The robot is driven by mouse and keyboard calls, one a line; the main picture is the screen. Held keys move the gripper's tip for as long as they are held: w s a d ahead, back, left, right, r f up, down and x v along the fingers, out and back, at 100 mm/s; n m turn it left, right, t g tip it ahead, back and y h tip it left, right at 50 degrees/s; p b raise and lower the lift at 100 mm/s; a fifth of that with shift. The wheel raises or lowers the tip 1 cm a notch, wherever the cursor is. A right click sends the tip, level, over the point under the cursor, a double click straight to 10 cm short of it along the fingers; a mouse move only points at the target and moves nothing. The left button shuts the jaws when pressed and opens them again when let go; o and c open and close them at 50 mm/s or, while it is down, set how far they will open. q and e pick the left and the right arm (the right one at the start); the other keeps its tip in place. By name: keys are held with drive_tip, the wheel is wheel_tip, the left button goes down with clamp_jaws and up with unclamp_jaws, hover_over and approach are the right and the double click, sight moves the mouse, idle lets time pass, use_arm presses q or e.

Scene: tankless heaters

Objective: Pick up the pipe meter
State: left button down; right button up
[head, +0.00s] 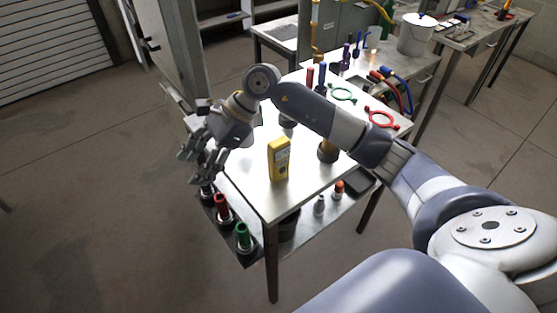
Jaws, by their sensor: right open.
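A yellow handheld meter with a small grey screen (279,160), which looks like the pipe meter, stands upright on the metal table (305,190) near its front edge. My right arm comes in from the right and reaches across behind the meter. My right gripper (199,166) is at the table's left edge, to the left of the meter and apart from it. Its fingers are spread, open and empty. My left gripper is not in view.
Red and green cylindrical items (243,236) sit in a dark holder at the table's lower left. A dark brown cylinder (327,152) stands right of the meter. A grey panel rises behind my gripper.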

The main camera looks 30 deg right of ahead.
drive_tip(key=w+d+h, duration=0.1)
drive_tip(key=d+h, duration=0.4)
drive_tip(key=d, duration=0.7)
drive_tip(key=r+g+h, duration=0.2)
drive_tip(key=h, duration=0.1)
hover_over(279, 141)
drive_tip(key=shift+w+a+f, duration=0.1)
drive_tip(key=shift+a+f, duration=0.15)
drive_tip(key=shift+h, duration=0.3)
drive_tip(key=f, duration=0.1)
drive_tip(key=f+p, duration=0.1)
drive_tip(key=f, duration=0.2)
drive_tip(key=shift+d+f, duration=0.1)
drive_tip(key=shift+d, duration=0.15)
drive_tip(key=shift+f+p, duration=0.3)
drive_tip(key=shift+f, duration=0.3)
drive_tip(key=shift+f+p, duration=0.3)
wheel_tip(279, 141, down, 4)
drive_tip(key=shift+a+r+p, duration=0.1)
drive_tip(key=shift+r+p, duration=0.15)
drive_tip(key=shift+p, duration=0.7)
drive_tip(key=shift+f, duration=0.6)
clamp_jaws()
